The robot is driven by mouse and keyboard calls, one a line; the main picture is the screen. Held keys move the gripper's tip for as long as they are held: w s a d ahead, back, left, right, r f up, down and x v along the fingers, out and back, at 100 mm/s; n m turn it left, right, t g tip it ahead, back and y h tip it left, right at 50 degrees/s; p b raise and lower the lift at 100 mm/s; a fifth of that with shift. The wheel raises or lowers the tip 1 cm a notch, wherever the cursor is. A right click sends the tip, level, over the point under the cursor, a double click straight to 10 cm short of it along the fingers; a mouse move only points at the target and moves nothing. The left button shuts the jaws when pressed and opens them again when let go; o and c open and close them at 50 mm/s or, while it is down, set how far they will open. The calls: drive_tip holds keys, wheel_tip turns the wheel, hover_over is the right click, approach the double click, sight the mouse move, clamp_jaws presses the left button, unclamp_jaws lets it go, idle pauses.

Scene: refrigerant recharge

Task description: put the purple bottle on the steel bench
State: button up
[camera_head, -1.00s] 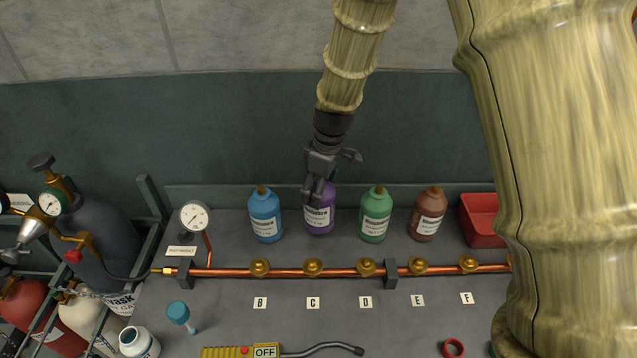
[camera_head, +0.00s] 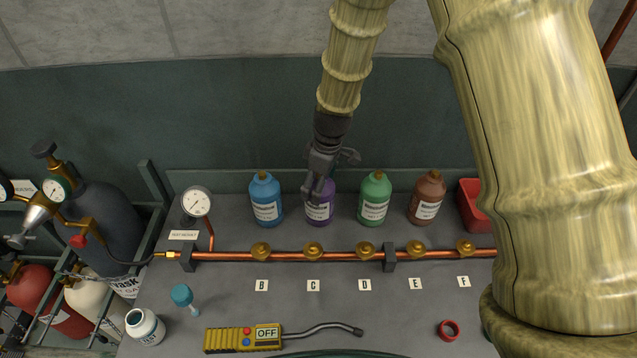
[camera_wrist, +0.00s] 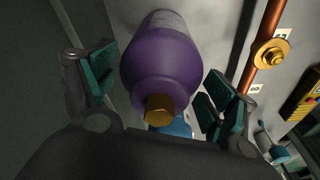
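The purple bottle (camera_head: 319,213) stands upright at the back of the grey steel bench (camera_head: 330,300), between a blue and a green bottle. My gripper (camera_head: 318,190) is over it in the head view and hides its upper part. In the wrist view, the purple bottle (camera_wrist: 163,65) with its brass-coloured cap lies between my two teal-padded fingers. The fingers are spread, with a gap visible on the left side and a small one on the right.
The blue bottle (camera_head: 265,203) and green bottle (camera_head: 374,202) stand close on either side; a brown bottle (camera_head: 427,200) is farther right. A copper pipe (camera_head: 335,255) with brass valves runs in front. A yellow device (camera_head: 232,339) lies at the front. Free bench lies around the letter labels.

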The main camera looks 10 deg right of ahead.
idle(0.3)
drive_tip(key=shift+s+d+r+b, duration=0.2)
drive_tip(key=shift+r+b, duration=0.3)
drive_tip(key=shift+r, duration=1.5)
drive_tip(key=shift+s+d+r+b, duration=0.15)
drive_tip(key=shift+d+r+b, duration=0.3)
drive_tip(key=shift+r, duration=1.6)
drive_tip(key=shift+s+d+r+b, duration=0.15)
drive_tip(key=shift+r+b, duration=0.45)
drive_tip(key=shift+r, duration=1.4)
